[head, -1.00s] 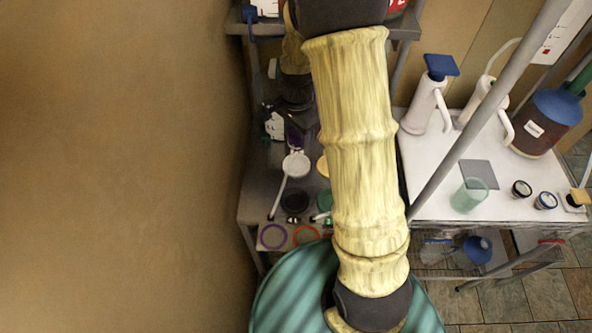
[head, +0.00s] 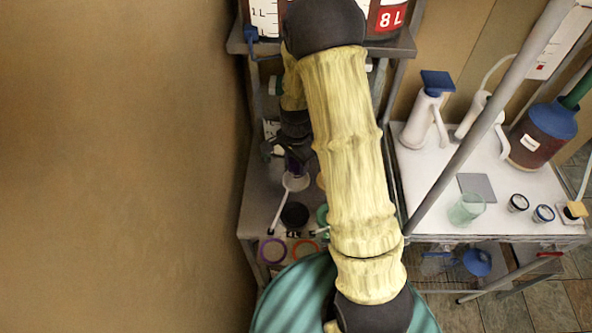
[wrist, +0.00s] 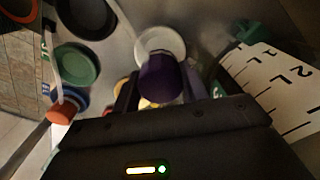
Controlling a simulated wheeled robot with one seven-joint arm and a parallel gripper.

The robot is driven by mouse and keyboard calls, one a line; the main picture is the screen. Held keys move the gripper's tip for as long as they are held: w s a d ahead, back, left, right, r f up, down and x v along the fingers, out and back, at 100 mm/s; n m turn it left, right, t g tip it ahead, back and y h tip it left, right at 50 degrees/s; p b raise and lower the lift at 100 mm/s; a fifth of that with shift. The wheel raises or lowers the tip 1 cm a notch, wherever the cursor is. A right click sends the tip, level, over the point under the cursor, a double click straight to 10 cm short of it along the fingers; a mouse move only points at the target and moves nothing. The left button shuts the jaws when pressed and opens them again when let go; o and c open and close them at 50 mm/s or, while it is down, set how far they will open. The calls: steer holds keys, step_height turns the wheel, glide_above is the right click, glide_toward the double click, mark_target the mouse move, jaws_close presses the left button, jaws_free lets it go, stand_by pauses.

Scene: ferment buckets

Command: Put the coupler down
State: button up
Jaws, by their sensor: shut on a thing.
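A dark purple piece, which I take as the coupler (wrist: 160,82), sits between the fingers of my gripper (wrist: 160,90) in the wrist view. The gripper is shut on it. A round white disc (wrist: 160,42) shows just beyond the coupler. In the head view my gripper (head: 290,148) is over the grey bench at the left, behind my arm, with the purple coupler (head: 297,165) just above the white disc (head: 295,182) in the picture. I cannot tell whether the coupler touches the bench.
A black disc (head: 294,215), a purple ring (head: 273,250) and an orange ring (head: 305,250) lie on the bench's near part. A green disc (wrist: 75,63) is beside them. A graduated bucket (wrist: 270,85) stands close to the right of the gripper. A shelf (head: 400,48) with buckets is above.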

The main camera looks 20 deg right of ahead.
mark_target(296, 172)
steer(key=shift+f, duration=0.1)
steer(key=shift+f+p, duration=0.5)
steer(key=shift+f, duration=1.5)
steer(key=shift+f, duration=0.2)
steer(key=o, duration=1.2)
steer(key=shift+c, duration=0.2)
steer(key=shift+r, duration=0.1)
step_height(296, 172, up, 12)
steer(key=b, duration=0.2)
steer(key=shift+r+b, duration=0.1)
steer(key=shift+b, duration=0.3)
